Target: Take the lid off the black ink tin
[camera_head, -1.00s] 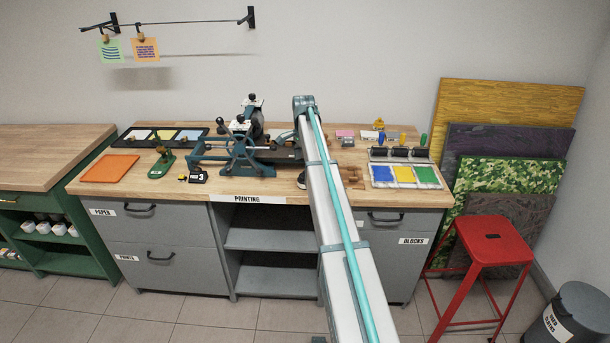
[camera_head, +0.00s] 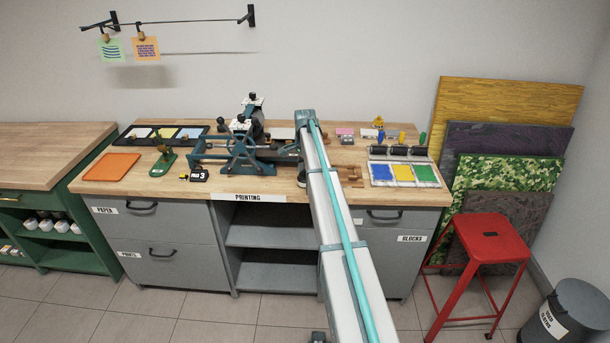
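I cannot pick out the black ink tin or its lid for certain. A small dark object (camera_head: 301,181) shows at the left edge of my arm, near the front of the printing bench (camera_head: 240,184). It is mostly covered, and I cannot tell whether it is a tin or part of my gripper. My arm's long pale link with a teal stripe crosses the bench and hides what lies behind it. My gripper's fingers do not show clearly anywhere.
A teal press (camera_head: 245,150) stands left of my arm. An orange sheet (camera_head: 111,167) and a green tool (camera_head: 163,162) lie farther left. Right of my arm are a colour tray (camera_head: 404,186), black rollers (camera_head: 400,151) and small blocks. A red stool (camera_head: 490,238) stands at the right.

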